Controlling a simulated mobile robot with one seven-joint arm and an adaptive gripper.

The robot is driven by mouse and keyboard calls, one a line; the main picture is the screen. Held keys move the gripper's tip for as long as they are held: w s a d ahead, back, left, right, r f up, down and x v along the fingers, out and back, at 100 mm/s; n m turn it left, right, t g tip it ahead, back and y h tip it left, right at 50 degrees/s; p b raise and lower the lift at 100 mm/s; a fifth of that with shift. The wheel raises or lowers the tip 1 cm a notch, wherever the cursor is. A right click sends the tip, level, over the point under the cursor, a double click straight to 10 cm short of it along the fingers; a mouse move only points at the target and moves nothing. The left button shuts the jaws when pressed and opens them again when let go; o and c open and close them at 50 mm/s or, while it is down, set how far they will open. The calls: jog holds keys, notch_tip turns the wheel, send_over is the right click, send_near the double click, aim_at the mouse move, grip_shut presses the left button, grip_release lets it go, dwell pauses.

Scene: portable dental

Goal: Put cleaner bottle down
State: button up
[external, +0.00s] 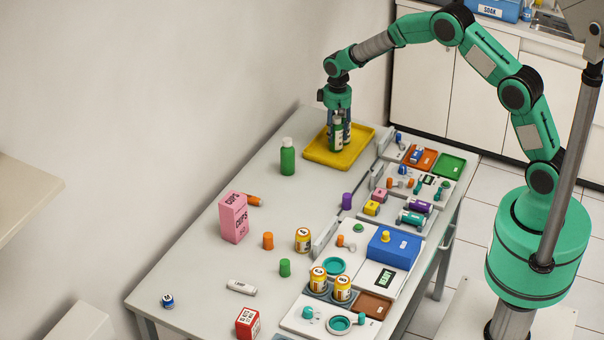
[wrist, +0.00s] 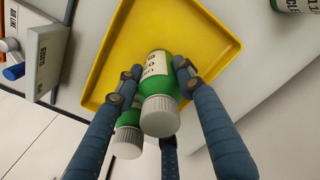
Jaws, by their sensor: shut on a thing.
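My gripper (wrist: 155,85) points down over the yellow tray (external: 359,151) at the far end of the table. Its fingers are shut on a green bottle (wrist: 158,88) with a white cap and a white label. I cannot read the label fully. A second green bottle with a white cap (wrist: 127,135) is close beside the held one, partly hidden by it and a finger. The held bottle is upright at the tray, but whether its base touches is unclear. Another green bottle (external: 288,157) stands on the table left of the tray; a labelled bottle shows at the wrist view's top edge (wrist: 292,3).
Upright panels and small trays of coloured items (external: 419,160) line the table's right side. A pink box (external: 233,218), several small jars and a blue box (external: 393,249) are nearer. The wall is left of the table. Bare tabletop surrounds the standing green bottle.

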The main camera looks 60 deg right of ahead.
aim_at(337, 117)
jog(key=shift+f, duration=0.1)
jog(key=o, duration=1.3)
notch_tip(337, 117, up, 12)
jog(key=p, duration=0.2)
jog(key=shift+p, duration=0.35)
jog(key=shift+r, duration=0.25)
